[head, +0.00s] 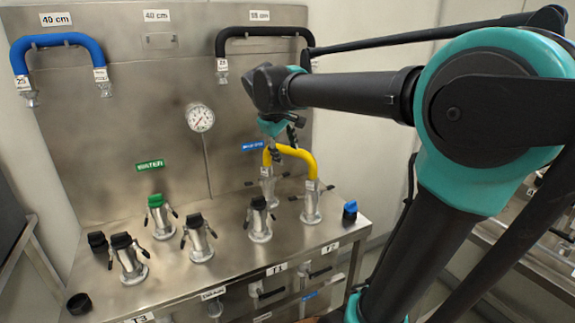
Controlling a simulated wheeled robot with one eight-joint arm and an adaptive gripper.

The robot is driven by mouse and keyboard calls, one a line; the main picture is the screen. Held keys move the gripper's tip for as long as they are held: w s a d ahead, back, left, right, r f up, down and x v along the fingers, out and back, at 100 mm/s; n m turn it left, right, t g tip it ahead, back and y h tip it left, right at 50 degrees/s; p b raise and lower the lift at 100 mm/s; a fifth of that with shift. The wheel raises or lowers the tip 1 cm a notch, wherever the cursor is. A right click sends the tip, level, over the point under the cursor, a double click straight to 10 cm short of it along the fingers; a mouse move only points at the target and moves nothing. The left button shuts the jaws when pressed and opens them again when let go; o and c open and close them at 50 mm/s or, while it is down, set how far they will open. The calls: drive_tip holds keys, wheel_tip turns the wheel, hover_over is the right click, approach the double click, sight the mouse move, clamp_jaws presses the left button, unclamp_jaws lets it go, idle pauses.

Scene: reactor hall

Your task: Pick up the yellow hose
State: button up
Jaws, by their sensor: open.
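The yellow hose (299,155) is a short bent tube in the head view, right of the middle. Its two ends point down at two metal couplings on the steel bench, and both ends seem seated there. My gripper (279,150) hangs from my arm at the hose's left bend, with its dark fingers open. The fingers overlap the hose in the picture; I cannot tell whether they touch it or stand around it.
A blue hose (58,40) and a black hose (262,33) hang on the steel back panel. A pressure gauge (200,118) sits mid-panel. Several capped couplings stand on the bench (222,275), and a blue-topped fitting (350,212) stands near its right edge.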

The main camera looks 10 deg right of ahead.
drive_tip(key=n+h, duration=0.1)
drive_tip(key=n, duration=0.1)
approach(288, 148)
drive_tip(key=shift+t, duration=0.4)
drive_tip(key=x, duration=1.1)
drive_tip(key=shift+s+d+f, duration=0.1)
drive_tip(key=shift+s+f, duration=0.05)
drive_tip(key=shift+f, duration=0.3)
clamp_jaws()
